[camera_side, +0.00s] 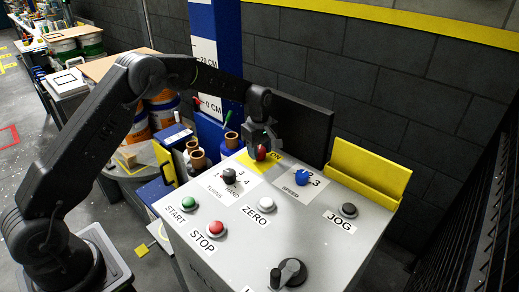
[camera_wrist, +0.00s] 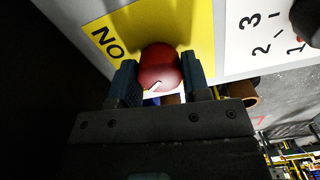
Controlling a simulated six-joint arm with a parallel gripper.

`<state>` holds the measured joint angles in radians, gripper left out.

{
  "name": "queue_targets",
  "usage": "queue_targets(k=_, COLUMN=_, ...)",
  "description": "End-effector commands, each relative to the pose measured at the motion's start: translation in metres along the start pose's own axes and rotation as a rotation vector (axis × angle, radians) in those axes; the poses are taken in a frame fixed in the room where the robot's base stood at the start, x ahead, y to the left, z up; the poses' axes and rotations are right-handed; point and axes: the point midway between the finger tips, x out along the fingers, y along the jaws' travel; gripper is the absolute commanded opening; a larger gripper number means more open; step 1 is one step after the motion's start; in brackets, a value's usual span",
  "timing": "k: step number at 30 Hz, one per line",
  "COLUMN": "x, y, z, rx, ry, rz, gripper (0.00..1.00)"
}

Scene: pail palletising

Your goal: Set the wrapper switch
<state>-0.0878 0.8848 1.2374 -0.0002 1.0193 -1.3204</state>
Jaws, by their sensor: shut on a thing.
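The wrapper control panel (camera_side: 285,232) is a grey sloped box with labelled buttons and knobs. At its back edge a red knob (camera_side: 261,153) sits on a yellow label (camera_side: 272,166) marked ON. My gripper (camera_side: 262,148) reaches down from above and is shut on this red knob. In the wrist view the red knob (camera_wrist: 159,66) lies between the two fingers (camera_wrist: 157,82), with a small white mark on its lower face. The yellow ON label (camera_wrist: 120,40) shows behind it. The fingers hide the knob's sides.
The panel also carries a black TURNS knob (camera_side: 229,176), a blue SPEED knob (camera_side: 302,177), green START (camera_side: 189,203), red STOP (camera_side: 216,228), ZERO (camera_side: 266,204) and JOG (camera_side: 348,210). A yellow tray (camera_side: 366,172) stands at right. Brown-topped tubes (camera_side: 198,160) stand left.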

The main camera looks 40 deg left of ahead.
Motion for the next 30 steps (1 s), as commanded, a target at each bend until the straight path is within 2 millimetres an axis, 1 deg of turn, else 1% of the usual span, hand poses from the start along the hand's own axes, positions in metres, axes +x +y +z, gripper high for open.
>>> queue_targets(k=30, x=-0.0004, y=0.0001, z=0.0002, rx=0.952, ry=0.001, rz=0.0, gripper=0.2)
